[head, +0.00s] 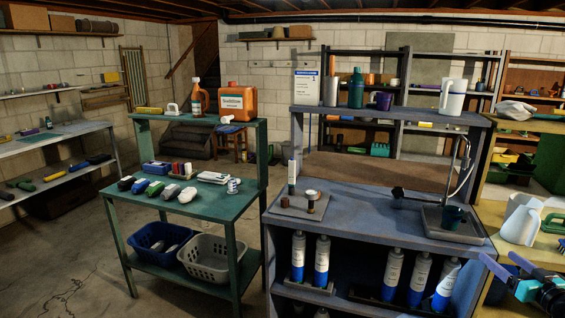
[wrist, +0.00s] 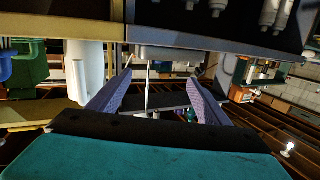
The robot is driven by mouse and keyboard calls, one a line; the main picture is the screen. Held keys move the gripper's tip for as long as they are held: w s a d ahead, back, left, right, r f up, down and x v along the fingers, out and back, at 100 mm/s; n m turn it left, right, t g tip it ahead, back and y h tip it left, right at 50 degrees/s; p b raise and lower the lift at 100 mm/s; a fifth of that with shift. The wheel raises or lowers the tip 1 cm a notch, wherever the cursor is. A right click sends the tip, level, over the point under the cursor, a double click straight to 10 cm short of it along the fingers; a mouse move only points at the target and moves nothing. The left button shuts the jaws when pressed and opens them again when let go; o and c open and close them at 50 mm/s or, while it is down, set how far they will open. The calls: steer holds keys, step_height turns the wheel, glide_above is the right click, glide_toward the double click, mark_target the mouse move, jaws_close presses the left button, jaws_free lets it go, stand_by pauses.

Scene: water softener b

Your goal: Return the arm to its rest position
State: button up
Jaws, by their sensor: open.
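My gripper (head: 498,257) is at the lower right of the head view, in front of the right end of the grey-blue bench and the yellowish bench. Its two purple fingers are spread apart and point toward the benches. In the wrist view, which looks upside down, my gripper (wrist: 160,78) shows both fingers apart with nothing between them. The teal and black housing fills the bottom of that view. The rest of my arm is mostly cut off at the right edge of the head view.
A white pitcher (head: 521,220) stands on the yellowish bench close behind my gripper. A dark cup (head: 453,217) sits in a grey tray (head: 432,230) on the grey-blue bench (head: 350,205). White-and-blue cartridges (head: 393,273) stand on its lower shelf. Floor (head: 60,250) is open at left.

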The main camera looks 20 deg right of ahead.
steer(key=w+a+f+g+y, duration=0.2)
steer(key=w+a+f+y, duration=0.1)
steer(key=w+a+f, duration=0.6)
steer(key=w+a+f+g+y, duration=0.3)
steer(key=w+a+f+g, duration=0.1)
steer(key=a+f, duration=1)
steer(key=w+a+f+g+y, duration=0.3)
steer(key=a+f, duration=0.9)
steer(key=a, duration=0.3)
steer(key=s+a+f+n+g, duration=0.1)
steer(key=s+a+f+g, duration=0.3)
steer(key=a+f, duration=0.4)
steer(key=s+a+f+n+g, duration=0.1)
steer(key=s+a+f+g, duration=0.3)
steer(key=a, duration=0.6)
steer(key=s+a+f+g+h, duration=0.2)
steer(key=s+a+f, duration=0.2)
steer(key=s, duration=0.5)
steer(key=s+a+f+n+g+h, duration=0.1)
steer(key=s+a+f, duration=0.3)
steer(key=s, duration=0.5)
steer(key=shift+f+n+g+h, duration=0.3)
steer(key=shift+f+g+h, duration=0.45)
steer(key=shift+g+h, duration=0.05)
steer(key=shift+s+d, duration=0.1)
